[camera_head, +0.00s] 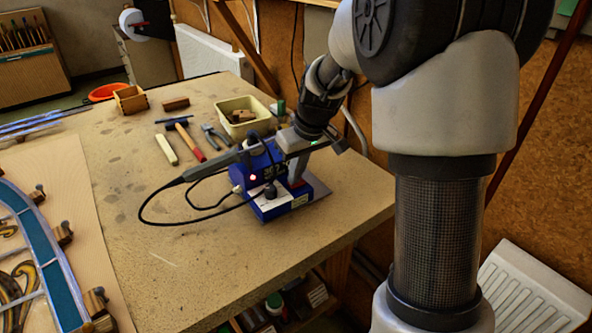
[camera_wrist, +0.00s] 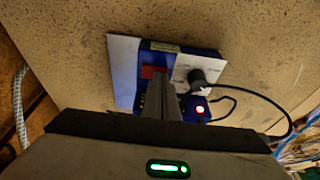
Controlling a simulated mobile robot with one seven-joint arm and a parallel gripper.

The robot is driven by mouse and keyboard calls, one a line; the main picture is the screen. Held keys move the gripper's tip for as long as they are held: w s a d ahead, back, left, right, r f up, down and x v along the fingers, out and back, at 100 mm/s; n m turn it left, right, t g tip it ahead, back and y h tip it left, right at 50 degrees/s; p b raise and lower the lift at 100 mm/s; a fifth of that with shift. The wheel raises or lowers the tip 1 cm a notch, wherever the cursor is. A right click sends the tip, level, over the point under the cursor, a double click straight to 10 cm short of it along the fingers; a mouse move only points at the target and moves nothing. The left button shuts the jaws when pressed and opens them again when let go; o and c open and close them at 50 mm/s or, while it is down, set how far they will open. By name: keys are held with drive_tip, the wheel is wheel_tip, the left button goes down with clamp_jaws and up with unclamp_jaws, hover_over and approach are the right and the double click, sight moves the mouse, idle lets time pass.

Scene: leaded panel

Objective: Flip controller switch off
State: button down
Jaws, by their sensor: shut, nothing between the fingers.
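The blue controller (camera_head: 262,165) stands near the right edge of the workbench, with a lit red lamp (camera_head: 252,178) and a dark knob (camera_head: 270,191). In the wrist view the controller (camera_wrist: 125,66) shows its red switch (camera_wrist: 150,72), the knob (camera_wrist: 199,78) and the glowing lamp (camera_wrist: 200,109). My gripper (camera_head: 297,176) is shut and empty, pointing down at the controller. In the wrist view its fingertips (camera_wrist: 160,82) lie just beside or over the red switch and hide part of it. I cannot tell whether they touch it.
A soldering iron (camera_head: 210,165) rests at the controller, its black cable looping over the bench (camera_head: 160,250). Behind are a cream bin (camera_head: 240,128), pliers (camera_head: 216,137) and a red-handled hammer (camera_head: 190,145). A leaded panel (camera_head: 45,250) lies at left. The front middle bench is clear.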

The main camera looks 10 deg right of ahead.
drive_tip(key=shift+s+a+f, duration=0.15)
drive_tip(key=shift+f, duration=0.15)
drive_tip(key=shift+w+d+r, duration=0.1)
drive_tip(key=shift+w+d, duration=0.2)
drive_tip(key=shift+d, duration=0.55)
wheel_tip(320, 180, up, 6)
drive_tip(key=p, duration=0.4)
drive_tip(key=shift+w+f, duration=0.15)
drive_tip(key=shift+f, duration=0.1)
wheel_tip(320, 180, up, 8)
hover_over(301, 183)
drive_tip(key=s+d, duration=0.1)
drive_tip(key=s, duration=0.2)
drive_tip(key=shift+w+d+r, duration=0.1)
drive_tip(key=shift+w, duration=0.05)
